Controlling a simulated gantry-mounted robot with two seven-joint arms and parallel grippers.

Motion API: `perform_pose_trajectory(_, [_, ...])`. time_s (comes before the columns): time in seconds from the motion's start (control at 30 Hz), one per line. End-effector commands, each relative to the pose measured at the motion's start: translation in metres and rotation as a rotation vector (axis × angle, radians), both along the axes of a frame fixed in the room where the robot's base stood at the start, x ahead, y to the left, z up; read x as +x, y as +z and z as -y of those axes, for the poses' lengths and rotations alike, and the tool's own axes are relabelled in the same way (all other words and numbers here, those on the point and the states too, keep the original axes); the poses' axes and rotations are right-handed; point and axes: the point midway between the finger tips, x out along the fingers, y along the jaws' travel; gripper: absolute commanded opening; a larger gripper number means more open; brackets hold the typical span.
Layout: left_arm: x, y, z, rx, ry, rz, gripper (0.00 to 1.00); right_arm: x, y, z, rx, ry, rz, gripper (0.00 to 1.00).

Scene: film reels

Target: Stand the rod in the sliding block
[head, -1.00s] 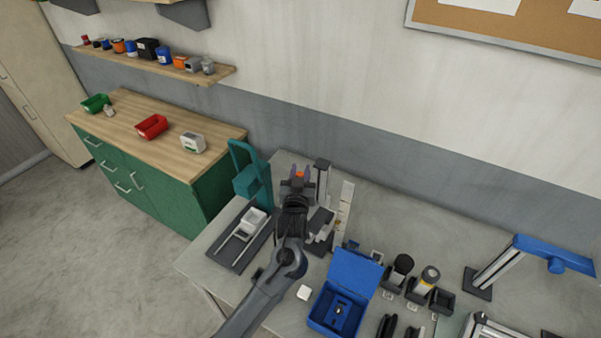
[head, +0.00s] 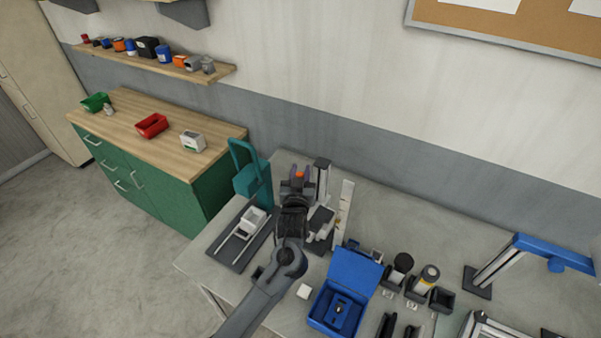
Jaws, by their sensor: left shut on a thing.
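The pale block (head: 253,219) on the dark rail base (head: 238,246), left of my left arm in the head view, looks like the sliding block. My left gripper (head: 297,180) is beyond its wrist, up and right of that block. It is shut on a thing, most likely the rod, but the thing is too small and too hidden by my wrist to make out. My right gripper is not in view.
A teal frame (head: 250,180) stands close left of my left gripper. A grey post (head: 321,180) and a pale upright scale (head: 343,210) stand close right.

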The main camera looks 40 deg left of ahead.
Motion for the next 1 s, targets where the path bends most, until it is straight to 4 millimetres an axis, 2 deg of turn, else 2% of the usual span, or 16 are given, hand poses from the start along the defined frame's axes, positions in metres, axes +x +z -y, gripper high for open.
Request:
perform_pose_trajectory(0.5, [0.0000, -0.0108, -0.0001, 0.000, 0.000, 0.000, 0.00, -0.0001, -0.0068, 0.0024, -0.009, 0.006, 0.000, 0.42])
perform_pose_trajectory(1.0, [0.0000, -0.0013, 0.0000, 0.001, 0.000, 0.001, 0.00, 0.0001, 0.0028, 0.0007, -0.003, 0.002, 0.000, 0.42])
